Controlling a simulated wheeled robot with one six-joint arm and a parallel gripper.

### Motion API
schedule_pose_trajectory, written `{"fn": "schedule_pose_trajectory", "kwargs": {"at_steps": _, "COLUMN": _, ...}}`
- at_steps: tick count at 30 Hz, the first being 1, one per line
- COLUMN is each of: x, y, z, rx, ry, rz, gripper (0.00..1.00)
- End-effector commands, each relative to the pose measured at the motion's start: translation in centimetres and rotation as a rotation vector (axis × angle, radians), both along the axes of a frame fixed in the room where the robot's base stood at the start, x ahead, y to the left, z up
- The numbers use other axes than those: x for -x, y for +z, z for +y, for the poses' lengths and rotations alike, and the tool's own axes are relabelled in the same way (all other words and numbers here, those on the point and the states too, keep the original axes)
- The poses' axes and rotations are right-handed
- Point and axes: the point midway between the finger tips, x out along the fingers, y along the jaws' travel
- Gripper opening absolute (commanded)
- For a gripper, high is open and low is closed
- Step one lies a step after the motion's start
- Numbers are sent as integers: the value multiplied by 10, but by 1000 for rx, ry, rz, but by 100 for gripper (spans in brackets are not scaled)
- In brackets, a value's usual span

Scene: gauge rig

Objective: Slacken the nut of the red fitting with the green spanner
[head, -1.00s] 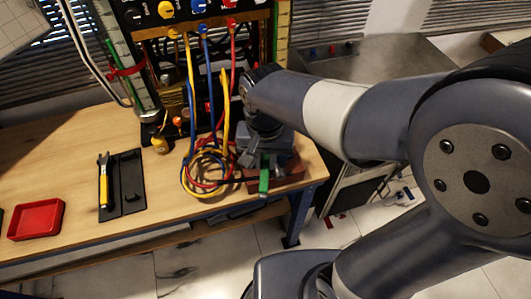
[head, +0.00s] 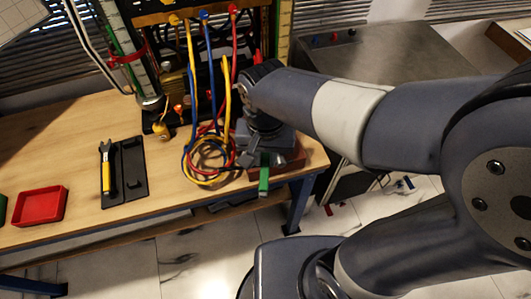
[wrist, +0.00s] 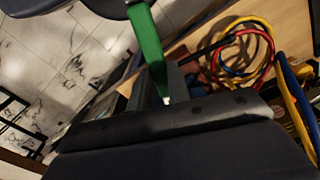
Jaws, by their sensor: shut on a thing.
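The green spanner (head: 264,180) is in my gripper (head: 262,160), at the right end of the bench. In the wrist view the spanner's green handle (wrist: 146,40) runs up from between the jaws. My gripper is shut on it. The spanner's working end is not clearly seen. A small red part (head: 257,56) shows just above my wrist in the head view; I cannot tell whether it is the red fitting. The fitting's nut cannot be made out, and my arm hides part of the rig there.
Coiled red, blue and yellow hoses (head: 207,160) lie just left of my gripper. A yellow-handled spanner (head: 105,170) lies on a black holder (head: 133,183). A red tray (head: 40,205) sits at the left. The wooden bench top (head: 75,145) is clear between them and the rig.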

Motion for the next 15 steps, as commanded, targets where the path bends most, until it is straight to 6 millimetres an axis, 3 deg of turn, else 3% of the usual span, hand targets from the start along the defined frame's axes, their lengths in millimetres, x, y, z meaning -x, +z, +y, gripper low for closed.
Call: {"fn": "schedule_pose_trajectory", "kwargs": {"at_steps": 15, "x": -1, "y": 35, "z": 0, "rx": -1, "ry": 0, "rz": -1, "gripper": 0}}
